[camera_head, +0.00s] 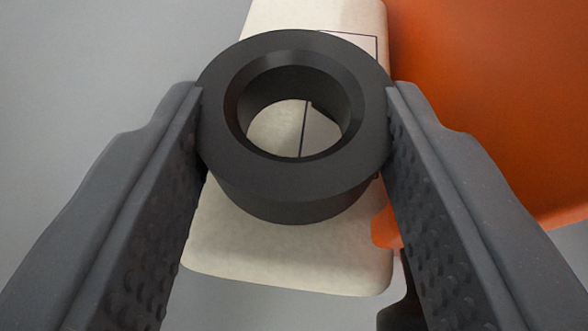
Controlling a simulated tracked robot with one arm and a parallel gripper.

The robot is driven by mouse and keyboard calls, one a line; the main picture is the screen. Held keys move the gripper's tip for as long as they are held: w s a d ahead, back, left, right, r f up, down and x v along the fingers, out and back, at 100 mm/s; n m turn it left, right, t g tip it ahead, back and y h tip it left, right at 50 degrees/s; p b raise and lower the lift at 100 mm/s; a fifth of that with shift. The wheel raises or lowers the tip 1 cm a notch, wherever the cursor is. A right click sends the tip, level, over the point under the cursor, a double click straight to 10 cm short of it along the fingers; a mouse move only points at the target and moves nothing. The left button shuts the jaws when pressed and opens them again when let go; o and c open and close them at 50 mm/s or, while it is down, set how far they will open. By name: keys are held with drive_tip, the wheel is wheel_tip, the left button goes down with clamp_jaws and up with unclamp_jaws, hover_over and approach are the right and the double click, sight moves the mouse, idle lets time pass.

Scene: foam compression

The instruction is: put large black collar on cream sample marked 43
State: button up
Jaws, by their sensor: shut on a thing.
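The large black collar (285,190) is held between the two fingers of my gripper (296,110), in the middle of the head camera view. One finger presses on its left side and the other on its right. The cream sample (290,255) lies behind and below the collar and shows above, below and through its hole. A thin dark printed line on the sample shows through the hole and at the upper right of the collar. No number is readable, as the collar covers most of the marking. I cannot tell whether the collar touches the sample.
An orange surface (480,110) fills the right side, beside the cream sample. A grey surface (100,70) on the left looks clear. A small dark object (402,300) shows partly at the bottom, beside the right finger.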

drive_tip(key=shift+f, duration=0.25)
drive_tip(key=o, duration=0.7)
drive_tip(key=shift+f, duration=0.1)
drive_tip(key=s+b, duration=0.1)
drive_tip(key=s, duration=0.5)
drive_tip(key=s+r+t+b, duration=0.1)
drive_tip(key=s, duration=0.6)
drive_tip(key=s+a+t+b, duration=0.1)
drive_tip(key=s, duration=0.6)
drive_tip(key=shift+s+a+r+m+h, duration=0.1)
drive_tip(key=shift+s+r+m+h, duration=0.05)
drive_tip(key=shift+r+m+h, duration=0.2)
drive_tip(key=shift+f, duration=0.15)
wheel_tip(320, 180, down, 12)
drive_tip(key=b, duration=1.2)
drive_tip(key=shift+f, duration=0.1)
